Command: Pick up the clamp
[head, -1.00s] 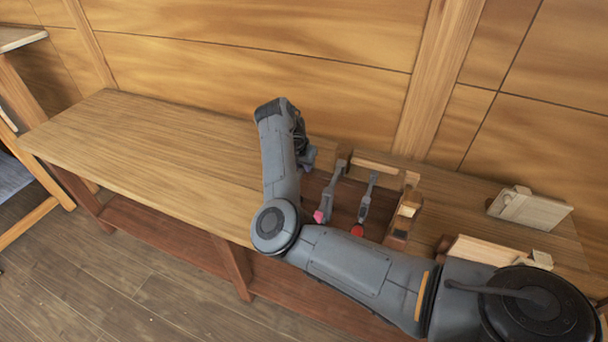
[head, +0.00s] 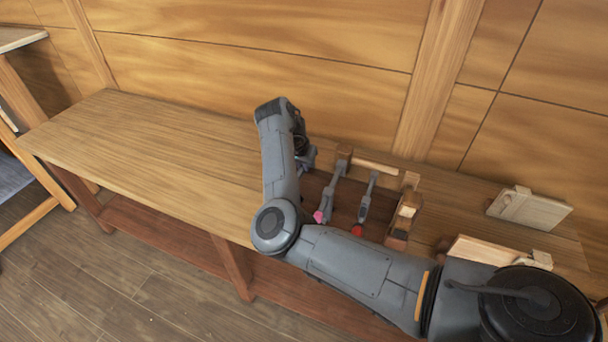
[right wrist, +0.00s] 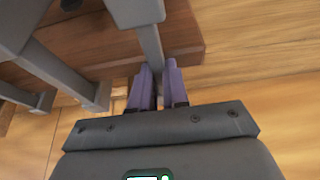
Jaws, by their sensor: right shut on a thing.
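My right gripper (right wrist: 158,88) is shut on the grey bar of a clamp (right wrist: 150,45), with its purple fingers on either side of the bar. The clamp's wider grey part shows at the top of the right wrist view. In the head view my right gripper (head: 305,160) points down at the left end of the wooden rack, and my own arm hides most of the held clamp. Two other grey clamps hang beside it, one with a pink tip (head: 320,216) and one with a red tip (head: 357,229). My left gripper is not in view.
The wooden rack (head: 376,166) stands on the long bench (head: 150,150) near the wall. A wooden plane-like block (head: 403,215) is at its right. The bench's left half is clear.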

